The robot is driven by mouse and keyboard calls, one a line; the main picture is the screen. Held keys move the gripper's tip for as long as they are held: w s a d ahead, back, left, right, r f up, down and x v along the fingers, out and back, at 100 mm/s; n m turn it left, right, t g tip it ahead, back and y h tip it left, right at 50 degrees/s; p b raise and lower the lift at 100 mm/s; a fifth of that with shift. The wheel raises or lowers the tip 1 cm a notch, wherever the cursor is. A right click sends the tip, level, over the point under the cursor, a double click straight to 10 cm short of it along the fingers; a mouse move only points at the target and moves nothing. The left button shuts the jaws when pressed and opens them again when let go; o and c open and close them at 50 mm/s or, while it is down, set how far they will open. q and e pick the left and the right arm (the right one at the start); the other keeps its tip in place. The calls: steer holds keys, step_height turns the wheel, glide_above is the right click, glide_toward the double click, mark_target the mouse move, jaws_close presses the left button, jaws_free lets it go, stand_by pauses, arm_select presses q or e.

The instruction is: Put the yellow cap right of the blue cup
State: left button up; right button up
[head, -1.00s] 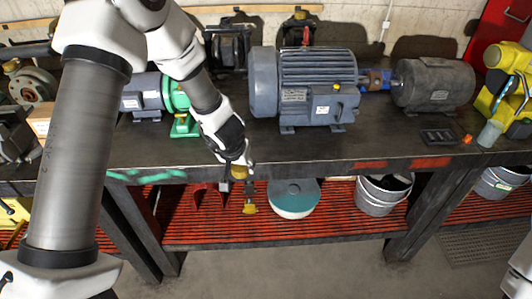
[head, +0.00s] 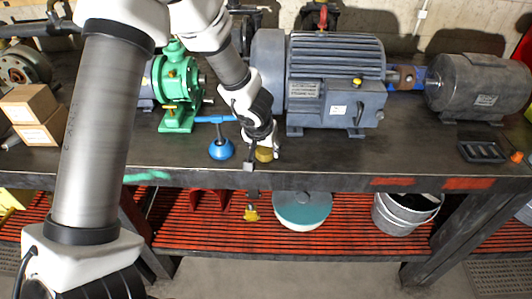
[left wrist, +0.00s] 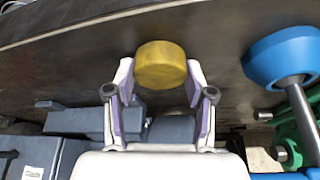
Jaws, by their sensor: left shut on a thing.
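The yellow cap (head: 264,155) is held between the fingertips of my left gripper (head: 262,148), low over the front part of the workbench. It also shows between the two fingers in the left wrist view (left wrist: 160,65). I cannot tell whether the cap touches the bench top. The blue cup (head: 221,149), a domed piece with a rod and a blue T-handle, stands on the bench just left of the cap. In the left wrist view the blue cup (left wrist: 297,55) is at the right, apart from the gripper. My right gripper is not in view.
A large grey motor (head: 335,85) stands behind and right of the cap. A green pump (head: 177,90) is behind and left of the blue cup. Cardboard boxes (head: 30,115) sit at the left, a black tray (head: 482,151) at the right. The bench front right of the cap is clear.

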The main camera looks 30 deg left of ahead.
arm_select(q)
steer(key=shift+s+r, duration=0.15)
steer(key=shift+s, duration=0.05)
steer(key=o, duration=0.8)
steer(key=shift+w+f, duration=0.15)
steer(key=shift+f, duration=0.1)
steer(key=shift+r, duration=0.1)
